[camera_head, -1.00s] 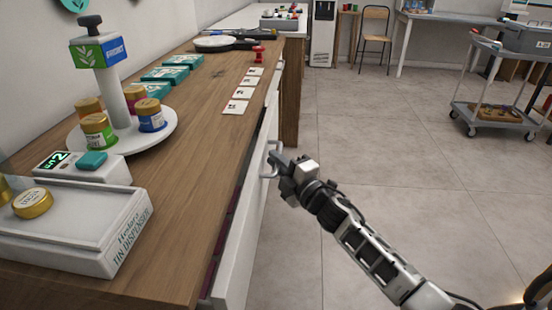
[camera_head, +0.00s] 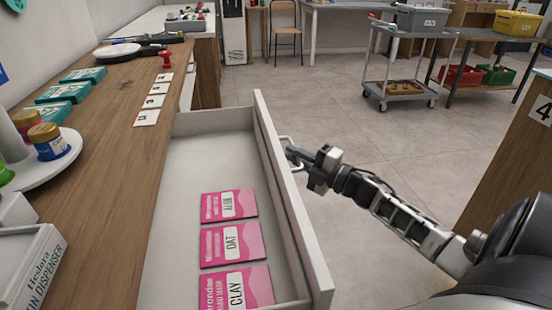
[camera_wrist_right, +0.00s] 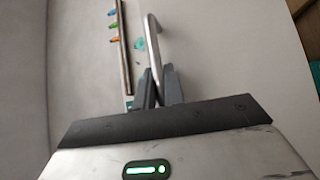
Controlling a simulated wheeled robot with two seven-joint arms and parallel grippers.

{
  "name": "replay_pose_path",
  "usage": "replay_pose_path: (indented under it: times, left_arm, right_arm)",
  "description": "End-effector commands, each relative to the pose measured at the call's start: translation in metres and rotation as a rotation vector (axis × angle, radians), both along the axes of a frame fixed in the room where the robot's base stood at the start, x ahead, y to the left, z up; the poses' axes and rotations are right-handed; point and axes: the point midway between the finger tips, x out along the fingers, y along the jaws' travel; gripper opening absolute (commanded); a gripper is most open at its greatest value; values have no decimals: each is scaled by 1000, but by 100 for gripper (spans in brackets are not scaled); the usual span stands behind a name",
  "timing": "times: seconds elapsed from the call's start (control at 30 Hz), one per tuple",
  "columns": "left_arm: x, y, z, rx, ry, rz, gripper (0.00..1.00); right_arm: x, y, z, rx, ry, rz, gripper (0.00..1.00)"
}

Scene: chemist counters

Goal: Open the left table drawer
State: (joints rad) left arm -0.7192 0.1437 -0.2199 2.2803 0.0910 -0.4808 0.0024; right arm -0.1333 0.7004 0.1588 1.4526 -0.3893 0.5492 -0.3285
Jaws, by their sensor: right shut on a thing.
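The table drawer (camera_head: 185,180) is pulled far out from under the wooden counter, and its inside is in plain view in the head view. Pink packets (camera_head: 230,246) labelled ALOE, OAT and CLAY lie flat in it. My right gripper (camera_head: 290,153) is at the outer side of the white drawer front (camera_head: 285,190), shut on the metal drawer handle (camera_head: 287,140). In the right wrist view the handle (camera_wrist_right: 152,48) runs up from between the two dark fingers (camera_wrist_right: 160,88). My left gripper is not in view.
The wooden counter (camera_head: 110,125) holds green boxes, white cards, a red stamp-like object (camera_head: 166,58) and a round stand with tins. A grey trolley (camera_head: 405,90) stands at the back right. A wooden cabinet side (camera_head: 510,150) is at the right. The floor between is clear.

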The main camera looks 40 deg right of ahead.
Motion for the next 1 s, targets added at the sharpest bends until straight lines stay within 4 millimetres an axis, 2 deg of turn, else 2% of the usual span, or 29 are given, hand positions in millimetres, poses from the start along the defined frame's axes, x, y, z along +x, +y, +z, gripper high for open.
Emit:
replay_pose_path:
  times: [0.2, 0.6, 0.63, 1.0]
  left_arm:
    - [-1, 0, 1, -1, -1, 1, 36]
    - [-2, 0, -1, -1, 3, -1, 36]
    - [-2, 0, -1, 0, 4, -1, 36]
    - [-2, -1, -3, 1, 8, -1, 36]
  right_arm:
    - [-6, -11, -1, -1, 0, 1, 0]
    - [-7, -13, 0, 0, 1, 0, 0]
    - [-7, -13, 0, 0, 1, 0, 19]
    - [-11, -14, -2, 0, 2, -1, 20]
